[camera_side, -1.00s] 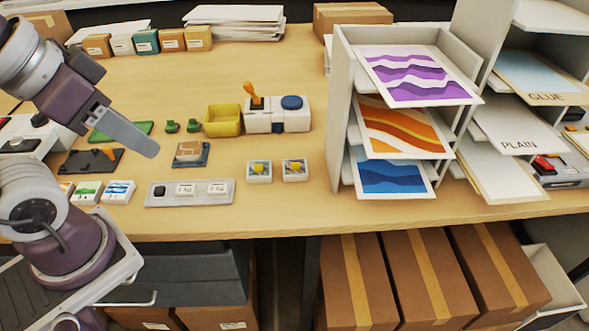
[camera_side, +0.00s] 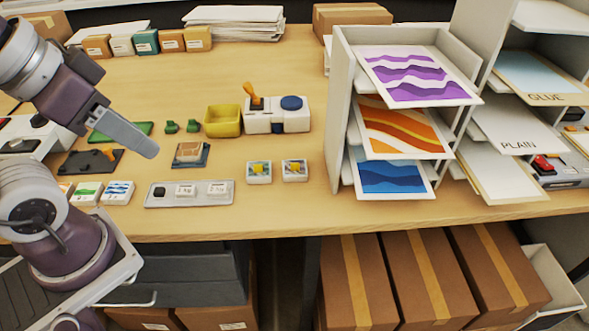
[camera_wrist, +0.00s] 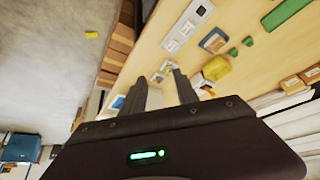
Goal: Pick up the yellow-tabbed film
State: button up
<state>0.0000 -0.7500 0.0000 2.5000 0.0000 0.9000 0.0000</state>
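I cannot make out for certain which thing is the yellow-tabbed film. Two small white pads with yellow marks, a left one (camera_side: 259,171) and a right one (camera_side: 294,170), sit near the table's front edge.
A grey rack (camera_side: 342,110) holds purple, orange and blue prints. A second rack (camera_side: 490,97) at right has sheets marked GLUE and PLAIN. A yellow bin (camera_side: 223,121), a white device (camera_side: 262,122) and a grey strip (camera_side: 160,196) stand mid-table.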

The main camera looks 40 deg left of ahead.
jog(key=shift+c, duration=0.8)
jog(key=m+g, duration=0.6)
jog(key=m, duration=0.3)
send_over(295, 164)
notch_tip(295, 164, down, 13)
notch_tip(295, 164, down, 8)
jog(key=shift+r, duration=0.2)
grip_shut()
